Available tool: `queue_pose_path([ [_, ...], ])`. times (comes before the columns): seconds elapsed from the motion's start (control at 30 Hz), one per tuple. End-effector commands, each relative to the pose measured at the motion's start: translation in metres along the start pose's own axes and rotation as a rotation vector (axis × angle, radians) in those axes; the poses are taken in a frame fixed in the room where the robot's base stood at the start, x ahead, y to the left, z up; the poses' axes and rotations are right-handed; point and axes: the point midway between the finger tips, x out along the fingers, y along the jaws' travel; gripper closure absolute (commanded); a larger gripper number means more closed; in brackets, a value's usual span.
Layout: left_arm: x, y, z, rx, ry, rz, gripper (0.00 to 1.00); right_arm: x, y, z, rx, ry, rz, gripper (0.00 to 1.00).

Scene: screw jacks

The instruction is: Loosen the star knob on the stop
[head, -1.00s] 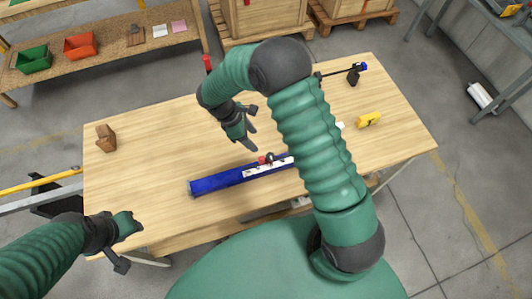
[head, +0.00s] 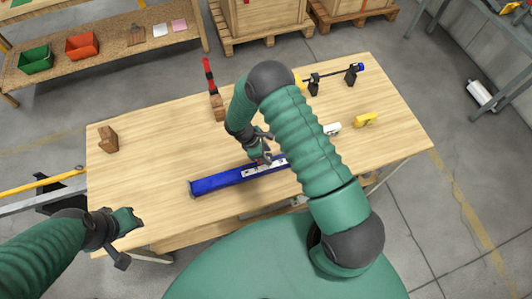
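A long blue rail (head: 218,183) lies on the wooden table, with a pale scale strip along part of it. The stop sits on the rail; a small red part of it (head: 266,158) shows beside my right gripper, and the star knob cannot be made out clearly. My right gripper (head: 262,153) is right at the stop, pointing down towards the rail. Its fingers are small and partly covered, so their opening and any contact are unclear. My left gripper (head: 130,219) is over the table's front left edge, away from the rail; its finger opening is unclear.
The wooden table (head: 150,165) is mostly clear on the left. A brown wooden block (head: 108,139) stands at its left. A red-handled tool (head: 210,78) stands by a block at the back. A dark bar with a blue end (head: 360,68) and a yellow piece (head: 366,120) lie right.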

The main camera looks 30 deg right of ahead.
Motion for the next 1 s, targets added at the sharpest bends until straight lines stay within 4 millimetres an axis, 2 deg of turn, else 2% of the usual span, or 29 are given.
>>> queue_pose_path([
  [0.03,0.0000,0.0000,0.0000,0.000,0.000,0.000,0.64,-0.0005,-0.0002,-0.0006,-0.001,0.000,0.000,0.65],
  [0.3,-0.0001,-0.0001,0.0000,0.000,0.000,0.000,0.64,-0.0014,0.0001,-0.0014,0.000,0.000,0.001,1.00],
  [0.67,0.0017,-0.0001,0.0004,0.000,0.000,0.000,0.64,-0.0011,-0.0007,0.0001,-0.037,-0.001,0.017,1.00],
  [1.0,0.0096,0.0000,0.0022,0.000,0.000,0.000,0.64,-0.0007,-0.0031,-0.0006,-0.229,-0.001,0.096,1.00],
])
